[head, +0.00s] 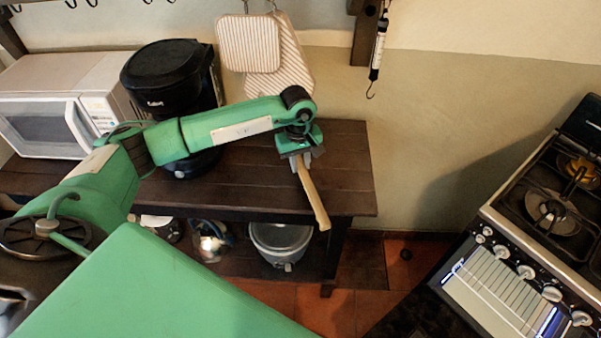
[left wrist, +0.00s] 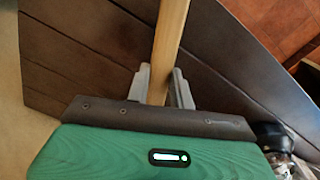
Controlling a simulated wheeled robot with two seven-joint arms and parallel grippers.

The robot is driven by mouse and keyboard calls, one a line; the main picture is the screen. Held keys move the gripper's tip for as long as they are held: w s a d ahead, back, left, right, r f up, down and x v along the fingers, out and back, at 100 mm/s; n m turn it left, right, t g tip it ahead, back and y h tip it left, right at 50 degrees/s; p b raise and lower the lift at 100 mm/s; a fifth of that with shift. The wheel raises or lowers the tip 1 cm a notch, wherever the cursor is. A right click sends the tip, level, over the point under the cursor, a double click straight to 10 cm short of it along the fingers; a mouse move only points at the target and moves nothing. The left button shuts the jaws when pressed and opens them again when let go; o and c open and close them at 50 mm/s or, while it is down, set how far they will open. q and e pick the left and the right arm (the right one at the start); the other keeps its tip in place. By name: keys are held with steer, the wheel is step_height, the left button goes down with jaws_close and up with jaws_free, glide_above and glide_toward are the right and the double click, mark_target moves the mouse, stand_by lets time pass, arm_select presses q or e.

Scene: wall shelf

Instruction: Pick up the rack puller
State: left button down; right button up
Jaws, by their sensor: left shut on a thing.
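The rack puller (head: 315,199) is a light wooden stick. My left gripper (head: 301,157) is shut on it above the right part of the dark wooden table. In the head view the stick runs from the jaws down and right, past the table's front edge in the picture. In the left wrist view the rack puller (left wrist: 169,45) stands between the two grey fingers of my left gripper (left wrist: 160,80). Its held end is hidden by the gripper. I cannot tell how far it is above the tabletop. My right gripper is not in view.
The table (head: 345,160) also holds a black appliance (head: 165,80) and a white microwave (head: 60,95). A pot (head: 282,240) sits on the lower shelf. Pot holders (head: 250,45) and a hanging scale (head: 379,45) hang on the wall. A stove (head: 530,230) stands at right, with floor between.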

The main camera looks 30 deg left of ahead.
arm_select(q)
step_height(320, 180, up, 15)
steer(key=b, duration=0.3)
steer(key=shift+s+a+f+n+h+p, duration=0.15)
steer(key=shift+s+f+n+p, duration=0.3)
steer(key=shift+f+n+p, duration=1.65)
steer(key=shift+s+a+f+n+h+p, duration=0.15)
steer(key=shift+s+f+n+p, duration=0.55)
steer(key=shift+f+p, duration=2.45)
steer(key=shift+s+a+f+n+h+p, duration=0.1)
steer(key=shift+s+a+f+n+p, duration=0.15)
steer(key=shift+f+n+p, duration=2.4)
steer(key=shift+f+m+b, duration=0.85)
steer(key=shift+m, duration=0.1)
steer(key=shift+f+b, duration=0.65)
steer(key=shift+b, duration=0.05)
steer(key=c, duration=1.1)
jaws_free()
steer(key=shift+c, duration=0.2)
